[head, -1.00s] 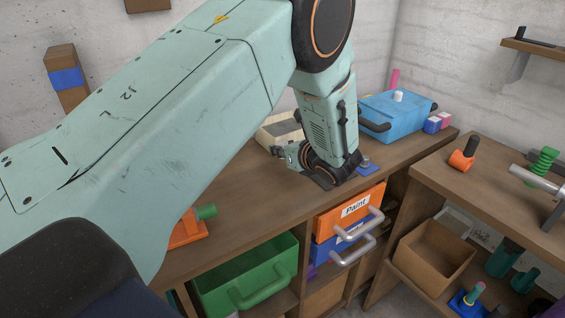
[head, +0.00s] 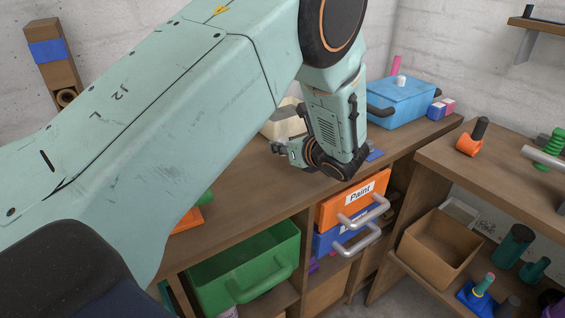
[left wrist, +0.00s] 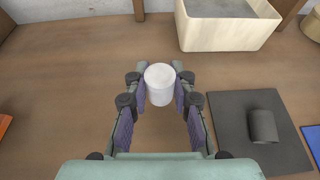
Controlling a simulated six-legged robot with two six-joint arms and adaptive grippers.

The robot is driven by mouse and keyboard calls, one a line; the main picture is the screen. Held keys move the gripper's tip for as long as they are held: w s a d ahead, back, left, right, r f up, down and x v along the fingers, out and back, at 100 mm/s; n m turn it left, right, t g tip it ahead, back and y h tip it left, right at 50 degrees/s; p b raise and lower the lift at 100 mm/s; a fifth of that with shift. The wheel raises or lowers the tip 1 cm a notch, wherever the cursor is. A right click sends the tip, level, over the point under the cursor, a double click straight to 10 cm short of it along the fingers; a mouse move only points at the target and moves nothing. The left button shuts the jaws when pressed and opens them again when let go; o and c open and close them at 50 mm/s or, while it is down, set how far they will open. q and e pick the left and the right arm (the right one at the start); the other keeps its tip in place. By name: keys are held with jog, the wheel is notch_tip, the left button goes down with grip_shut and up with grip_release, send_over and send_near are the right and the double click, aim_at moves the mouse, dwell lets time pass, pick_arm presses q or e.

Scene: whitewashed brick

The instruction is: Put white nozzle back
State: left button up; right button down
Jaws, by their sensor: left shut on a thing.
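The white nozzle (left wrist: 160,82), a short white cylinder, is between the fingertips of my left gripper (left wrist: 160,90) in the left wrist view. The gripper is shut on it, with one finger on each side. I cannot tell whether the nozzle touches the wooden bench top below. In the head view my left gripper (head: 287,152) is low over the bench, in front of a cream box (head: 283,121); the nozzle cannot be made out there. A dark square base (left wrist: 236,150) with a dark cylinder (left wrist: 263,126) lies right of the gripper in the left wrist view. My right gripper is not in view.
The cream box (left wrist: 222,36) stands just beyond the gripper. A blue lidded box (head: 401,101) with a small white piece on top stands at the bench's far right. Orange (head: 335,212) and green (head: 212,284) drawers are under the bench edge. Open bench lies left of the gripper.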

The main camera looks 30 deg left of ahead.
aim_at(283, 168)
pick_arm(q)
jog(key=shift+f, duration=0.7)
notch_tip(283, 168, down, 3)
jog(key=shift+s+d+r+b, duration=0.1)
jog(key=shift+b, duration=0.2)
jog(key=shift+w, duration=0.2)
jog(key=shift+s+f, duration=0.15)
jog(key=shift+f, duration=0.15)
jog(key=o, duration=0.6)
jog(key=shift+r, duration=0.1)
jog(key=o, duration=0.4)
jog(key=shift+c, duration=0.2)
